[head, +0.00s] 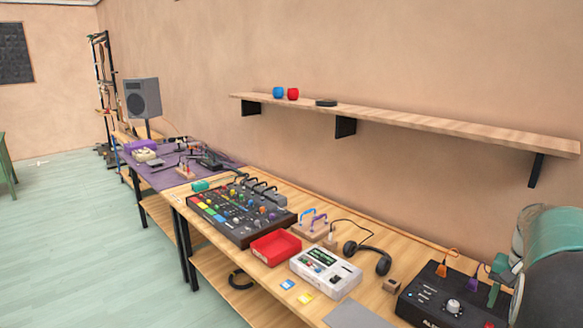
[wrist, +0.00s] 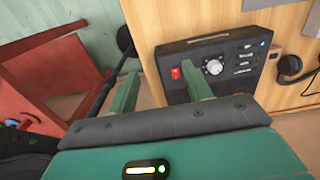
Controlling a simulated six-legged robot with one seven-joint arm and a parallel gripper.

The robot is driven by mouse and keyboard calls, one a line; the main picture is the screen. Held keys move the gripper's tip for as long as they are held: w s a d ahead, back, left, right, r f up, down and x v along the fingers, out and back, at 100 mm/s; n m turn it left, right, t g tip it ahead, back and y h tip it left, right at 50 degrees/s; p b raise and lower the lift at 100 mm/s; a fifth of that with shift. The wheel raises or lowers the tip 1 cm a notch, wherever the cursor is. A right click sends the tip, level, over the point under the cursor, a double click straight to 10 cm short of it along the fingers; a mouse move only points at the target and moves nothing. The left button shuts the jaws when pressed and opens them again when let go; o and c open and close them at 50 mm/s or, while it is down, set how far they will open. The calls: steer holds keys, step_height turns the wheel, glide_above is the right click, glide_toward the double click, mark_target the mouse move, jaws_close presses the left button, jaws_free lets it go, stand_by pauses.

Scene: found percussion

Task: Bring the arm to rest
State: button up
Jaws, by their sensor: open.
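My gripper (wrist: 160,88) shows in the wrist view with its two green fingers spread apart and nothing between them. The right finger overlaps the lower left part of a black box with a red switch and a silver knob (wrist: 213,68). I cannot tell whether it touches the box. In the head view, part of my teal and dark arm is at the right edge, close beside a black box (head: 455,303) on the wooden table. The fingertips cannot be made out there.
The wooden table (head: 375,285) holds a mixer (head: 240,213), a red tray (head: 276,248), a white device (head: 325,271) and headphones (head: 370,257). Open floor (head: 90,240) lies at the left.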

steer(key=s+a+r+n+t, duration=0.1)
steer(key=a+r+n, duration=0.15)
steer(key=a, duration=0.65)
steer(key=a+r+n+t, duration=0.15)
steer(key=a+r, duration=0.25)
steer(key=a, duration=0.5)
steer(key=s+a+f+n+t, duration=0.1)
steer(key=s+a+n, duration=0.2)
steer(key=s+a, duration=0.3)
steer(key=s+a+n+t, duration=0.2)
steer(key=s+a, duration=0.4)
steer(key=a, duration=0.6)
steer(key=shift+f+n, duration=0.35)
steer(key=shift+n, duration=0.25)
steer(key=shift+s, duration=0.1)
steer(key=c, duration=0.3)
steer(key=shift+d, duration=0.15)
